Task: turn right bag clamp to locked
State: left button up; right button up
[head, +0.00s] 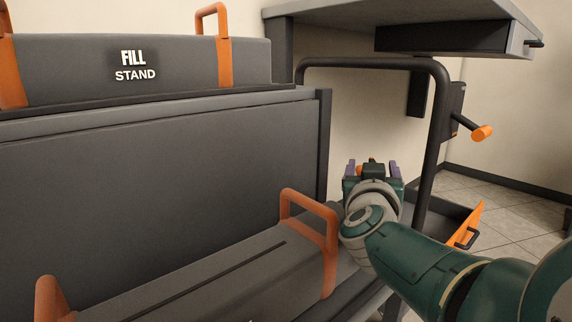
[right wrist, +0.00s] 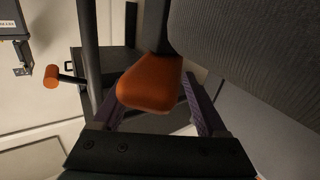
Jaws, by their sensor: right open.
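An orange, rounded handle on a dark stem (right wrist: 150,82) is large in the right wrist view and looks like the bag clamp's lever. My right gripper (right wrist: 155,100) is open, with one purple finger on each side of this handle; I cannot tell whether they touch it. In the head view my right gripper (head: 373,167) points away from me beside the dark frame. Only a small bit of orange shows there between its fingers, and the clamp body is hidden. Whether the lever stands at locked cannot be read. My left gripper is in neither view.
A dark bent tube frame (head: 438,130) stands right of my gripper, carrying an orange-knobbed crank (head: 482,133). A grey case with orange handles (head: 332,250) lies close on the left. A shelf (head: 410,12) hangs above. An orange-edged drawer (head: 470,232) is low right.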

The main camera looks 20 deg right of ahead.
aim_at(373, 160)
notch_tip(373, 160, up, 20)
jog(key=p, duration=1.5)
jog(key=shift+p, duration=0.35)
jog(key=shift+c, duration=0.2)
